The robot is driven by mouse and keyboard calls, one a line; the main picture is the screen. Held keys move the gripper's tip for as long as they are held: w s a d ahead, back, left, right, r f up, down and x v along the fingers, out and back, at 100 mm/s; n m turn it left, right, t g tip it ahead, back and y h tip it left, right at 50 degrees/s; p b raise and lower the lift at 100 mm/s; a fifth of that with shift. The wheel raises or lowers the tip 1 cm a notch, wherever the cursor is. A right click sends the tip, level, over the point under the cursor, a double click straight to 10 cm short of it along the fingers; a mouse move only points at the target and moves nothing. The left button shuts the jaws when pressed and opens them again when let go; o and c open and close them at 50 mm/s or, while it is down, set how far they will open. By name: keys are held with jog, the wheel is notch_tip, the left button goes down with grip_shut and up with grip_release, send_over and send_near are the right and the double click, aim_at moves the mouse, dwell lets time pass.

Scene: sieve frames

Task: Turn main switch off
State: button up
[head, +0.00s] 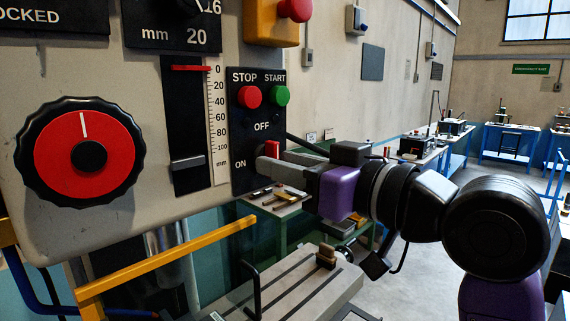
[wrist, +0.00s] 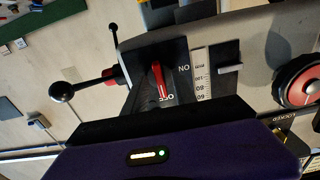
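The main switch, a red lever (head: 272,148), is on the black control plate (head: 258,108) with OFF above it and ON at its lower left. In the wrist view the red lever (wrist: 158,80) appears between the inverted ON and OFF labels, one end close to OFF. Its exact setting is hard to tell. My gripper (head: 277,160) is at the switch, its two grey fingers apart, near the lever on its lower and right sides. I cannot tell whether they touch it.
A red STOP button (head: 249,97) and green START button (head: 281,95) sit just above. A large red dial (head: 85,150) is to the left. A yellow rail (head: 165,262) and slotted machine table (head: 290,290) lie below. A black ball handle (wrist: 62,91) projects beside the switch.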

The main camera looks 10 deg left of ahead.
jog(key=shift+d, duration=0.1)
jog(key=b+v, duration=0.2)
jog(key=v, duration=0.5)
jog(key=shift+s+d, duration=0.25)
